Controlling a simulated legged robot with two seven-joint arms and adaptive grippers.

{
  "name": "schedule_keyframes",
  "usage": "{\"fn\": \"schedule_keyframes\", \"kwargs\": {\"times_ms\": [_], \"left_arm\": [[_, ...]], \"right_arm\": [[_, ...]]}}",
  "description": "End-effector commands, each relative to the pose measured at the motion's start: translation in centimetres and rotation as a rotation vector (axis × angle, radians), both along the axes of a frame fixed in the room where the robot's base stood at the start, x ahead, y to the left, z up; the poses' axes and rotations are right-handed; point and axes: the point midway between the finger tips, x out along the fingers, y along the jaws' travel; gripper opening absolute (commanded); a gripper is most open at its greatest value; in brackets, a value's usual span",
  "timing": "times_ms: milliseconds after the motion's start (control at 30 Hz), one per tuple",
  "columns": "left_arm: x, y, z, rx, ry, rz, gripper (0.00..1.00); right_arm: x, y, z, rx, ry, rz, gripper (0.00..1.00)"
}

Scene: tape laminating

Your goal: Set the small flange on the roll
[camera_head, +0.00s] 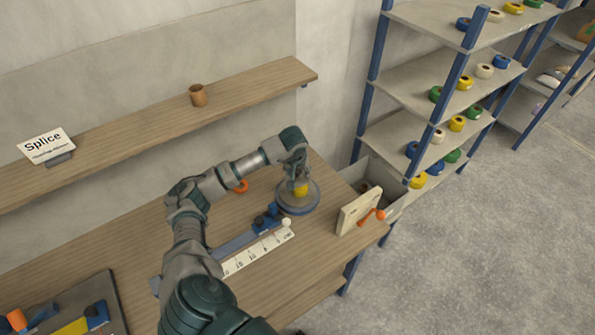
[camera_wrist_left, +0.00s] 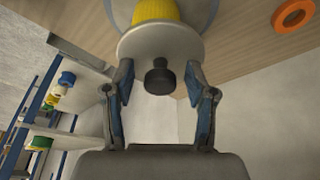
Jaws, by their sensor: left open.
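The small flange (camera_wrist_left: 150,42) is a pale grey disc with a black knob (camera_wrist_left: 160,78), seen in the left wrist view. It lies against the end of the yellow roll (camera_wrist_left: 170,10); whether it is fully seated I cannot tell. The roll (camera_head: 300,190) stands on a round grey base (camera_head: 299,206) on the bench, and the flange is mostly hidden by my gripper in the head view. My left gripper (camera_wrist_left: 159,72) is open, with one finger on each side of the knob and apart from it; it also shows over the roll in the head view (camera_head: 299,178). My right gripper is not in view.
An orange ring (camera_head: 240,186) lies left of the base. A blue fixture (camera_head: 266,217) and white ruler (camera_head: 258,252) are in front. A wooden board with an orange handle (camera_head: 359,212) stands to the right. A wall shelf (camera_head: 240,90) runs behind, holding a brown cup (camera_head: 198,95).

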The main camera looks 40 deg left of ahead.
Motion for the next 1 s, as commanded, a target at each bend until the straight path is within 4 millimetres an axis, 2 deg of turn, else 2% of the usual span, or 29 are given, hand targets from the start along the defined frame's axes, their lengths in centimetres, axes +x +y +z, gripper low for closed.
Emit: {"fn": "schedule_keyframes", "kwargs": {"times_ms": [167, 400, 600, 733, 1000], "left_arm": [[-0.4, -0.1, 2.1, 0.003, -0.005, 0.001, 0.56], [-1.8, -1.0, 7.3, 0.002, -0.007, -0.001, 0.56], [-2.7, -1.5, 10.6, 0.001, -0.003, 0.0, 0.56], [-3.0, -1.6, 11.5, 0.0, -0.001, 0.001, 0.56], [-3.1, -1.6, 11.7, 0.0, 0.0, 0.001, 0.56]], "right_arm": [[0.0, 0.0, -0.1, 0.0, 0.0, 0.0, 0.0], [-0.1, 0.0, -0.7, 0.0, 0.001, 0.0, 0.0], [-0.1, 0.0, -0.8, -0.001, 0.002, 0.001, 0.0], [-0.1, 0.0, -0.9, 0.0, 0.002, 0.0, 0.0], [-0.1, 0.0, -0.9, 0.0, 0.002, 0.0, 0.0]]}}
